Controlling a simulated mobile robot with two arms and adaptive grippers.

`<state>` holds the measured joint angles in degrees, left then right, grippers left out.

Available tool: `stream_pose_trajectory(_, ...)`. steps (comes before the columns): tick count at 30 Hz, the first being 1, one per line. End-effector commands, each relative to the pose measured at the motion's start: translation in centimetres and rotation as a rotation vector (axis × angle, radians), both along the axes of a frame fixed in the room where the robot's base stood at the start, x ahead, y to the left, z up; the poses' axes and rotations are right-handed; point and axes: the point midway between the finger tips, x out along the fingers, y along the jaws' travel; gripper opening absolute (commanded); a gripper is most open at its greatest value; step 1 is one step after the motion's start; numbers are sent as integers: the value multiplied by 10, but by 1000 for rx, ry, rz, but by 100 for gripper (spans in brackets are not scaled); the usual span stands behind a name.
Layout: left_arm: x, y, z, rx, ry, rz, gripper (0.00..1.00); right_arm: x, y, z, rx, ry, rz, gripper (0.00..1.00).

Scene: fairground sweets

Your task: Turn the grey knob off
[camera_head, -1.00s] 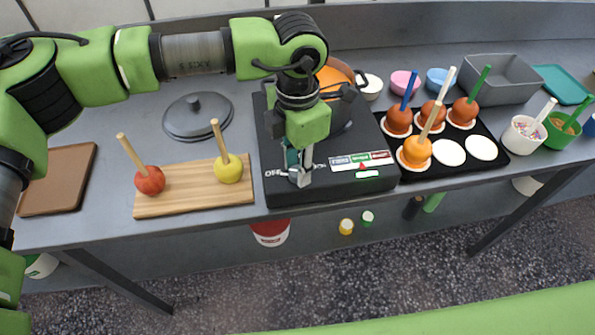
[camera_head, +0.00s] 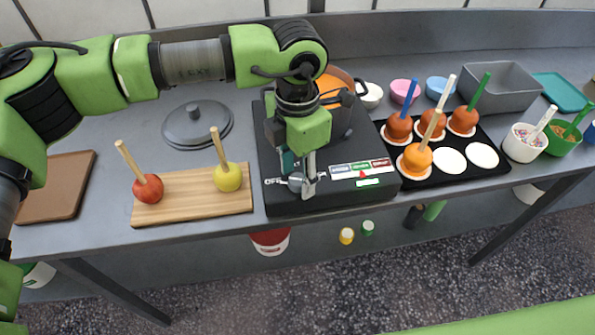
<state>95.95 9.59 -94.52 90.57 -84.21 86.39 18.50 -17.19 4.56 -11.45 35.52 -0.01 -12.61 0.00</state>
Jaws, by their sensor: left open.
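The grey knob (camera_head: 296,182) sits on the front of the black cooker (camera_head: 330,200), just right of an "OFF" label. My left gripper (camera_head: 303,186) reaches down over the knob and is open, with a finger just to the knob's right. I cannot tell whether the finger touches it. A panel of labels (camera_head: 361,169) with a small red mark and a lit green bar lies to the right of the knob. An orange-filled pot (camera_head: 335,84) stands on the cooker behind my gripper and is partly hidden. My right gripper is not in view.
A wooden board (camera_head: 190,207) with a red apple (camera_head: 148,188) and a yellow apple (camera_head: 227,177) on sticks lies left of the cooker. A black tray (camera_head: 490,173) of coated apples stands right. A grey lid (camera_head: 197,124) lies behind the board.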

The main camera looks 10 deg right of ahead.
Motion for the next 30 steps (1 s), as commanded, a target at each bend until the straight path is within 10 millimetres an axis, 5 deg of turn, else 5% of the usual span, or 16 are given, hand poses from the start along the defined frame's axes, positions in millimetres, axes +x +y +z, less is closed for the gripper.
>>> stream_pose_trajectory(7, 0, 0, 18, -1, -2, -1, 42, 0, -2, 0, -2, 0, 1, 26)
stream_pose_trajectory(21, 0, 0, 108, 0, -1, 1, 42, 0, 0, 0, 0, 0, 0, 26)
stream_pose_trajectory(30, 0, 0, 120, 0, 0, 0, 42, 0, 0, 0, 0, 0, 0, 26)
